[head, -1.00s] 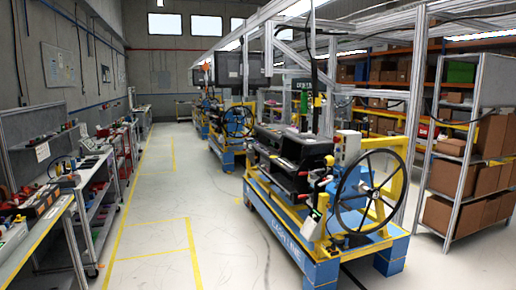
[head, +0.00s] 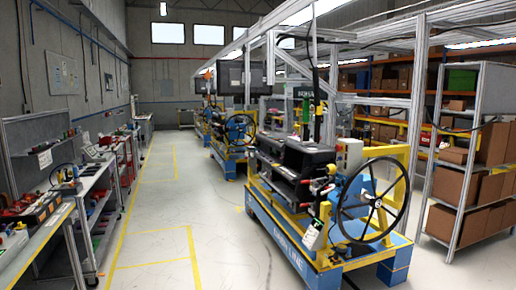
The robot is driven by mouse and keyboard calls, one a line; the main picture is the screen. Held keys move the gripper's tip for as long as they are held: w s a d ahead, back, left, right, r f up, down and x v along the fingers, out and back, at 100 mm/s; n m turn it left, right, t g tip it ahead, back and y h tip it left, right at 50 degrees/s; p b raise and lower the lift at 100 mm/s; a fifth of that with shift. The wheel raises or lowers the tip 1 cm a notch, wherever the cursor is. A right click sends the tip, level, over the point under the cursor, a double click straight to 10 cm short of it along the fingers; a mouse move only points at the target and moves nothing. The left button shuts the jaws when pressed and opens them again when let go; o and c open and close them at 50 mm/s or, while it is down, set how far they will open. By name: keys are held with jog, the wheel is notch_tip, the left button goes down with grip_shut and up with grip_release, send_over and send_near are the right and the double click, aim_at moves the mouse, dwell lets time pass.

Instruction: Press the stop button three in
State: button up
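A dashboard module (head: 292,165), black, sits on a blue and yellow cart (head: 275,222) right of centre in the head view. A black steering wheel (head: 372,202) stands upright at the cart's right end. A pale control box (head: 349,154) is mounted behind the wheel, with small coloured spots too small to read as buttons. A white device (head: 313,234) hangs on the cart's yellow frame, left of the wheel. I cannot tell which part is stop button three. My gripper is not in view.
A workbench with a yellow edge (head: 38,244) and tools runs along the left wall. Shelves with cardboard boxes (head: 456,184) stand at the right. The floor aisle (head: 165,225) with yellow lines between bench and cart is clear. More carts (head: 228,150) stand farther back.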

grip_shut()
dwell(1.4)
